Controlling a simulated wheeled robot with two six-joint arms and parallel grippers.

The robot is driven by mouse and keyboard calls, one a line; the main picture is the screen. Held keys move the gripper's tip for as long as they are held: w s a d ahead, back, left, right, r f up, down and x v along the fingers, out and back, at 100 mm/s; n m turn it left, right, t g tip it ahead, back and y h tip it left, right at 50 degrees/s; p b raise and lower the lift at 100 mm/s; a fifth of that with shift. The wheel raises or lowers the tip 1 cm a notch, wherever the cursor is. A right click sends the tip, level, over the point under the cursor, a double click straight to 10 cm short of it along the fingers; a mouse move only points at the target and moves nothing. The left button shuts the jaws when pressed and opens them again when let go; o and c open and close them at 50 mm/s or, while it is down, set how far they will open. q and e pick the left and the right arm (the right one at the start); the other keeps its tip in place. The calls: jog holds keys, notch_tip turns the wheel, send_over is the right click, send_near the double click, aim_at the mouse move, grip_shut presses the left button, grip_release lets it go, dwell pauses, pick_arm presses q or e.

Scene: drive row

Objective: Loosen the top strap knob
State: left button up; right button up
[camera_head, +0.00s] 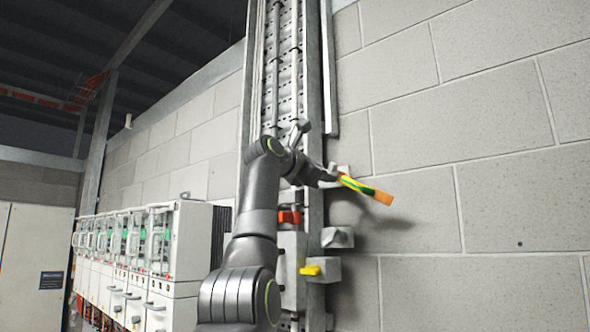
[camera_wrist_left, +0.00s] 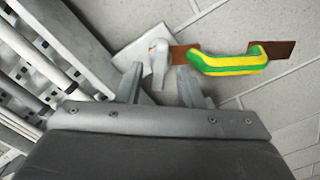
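A green-and-yellow strap (camera_head: 358,185) with a bare copper end sticks out from the wall beside the vertical metal channel. In the left wrist view the strap (camera_wrist_left: 230,64) runs right from a pale grey knob (camera_wrist_left: 160,62), its inner copper end at the knob. The knob sits on a light block (camera_wrist_left: 130,58). My left gripper (camera_head: 328,177) is at the strap's inner end in the head view. In the left wrist view its two fingers (camera_wrist_left: 160,88) are apart, with the knob in line with the gap. I cannot tell whether they touch it. My right gripper is out of view.
Below are another light block (camera_head: 338,237), a red-orange part (camera_head: 289,217) and a yellow handle (camera_head: 310,270). The channel (camera_head: 285,80) carries conduits upward. A row of white drive cabinets (camera_head: 140,255) stands left. The block wall (camera_head: 470,130) at right is clear.

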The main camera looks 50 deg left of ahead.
pick_arm(q)
jog(key=s+d+b, duration=0.1)
jog(key=s+b, duration=0.6)
jog(key=s, duration=0.9)
jog(key=shift+d, duration=0.35)
jog(key=shift+f, duration=0.1)
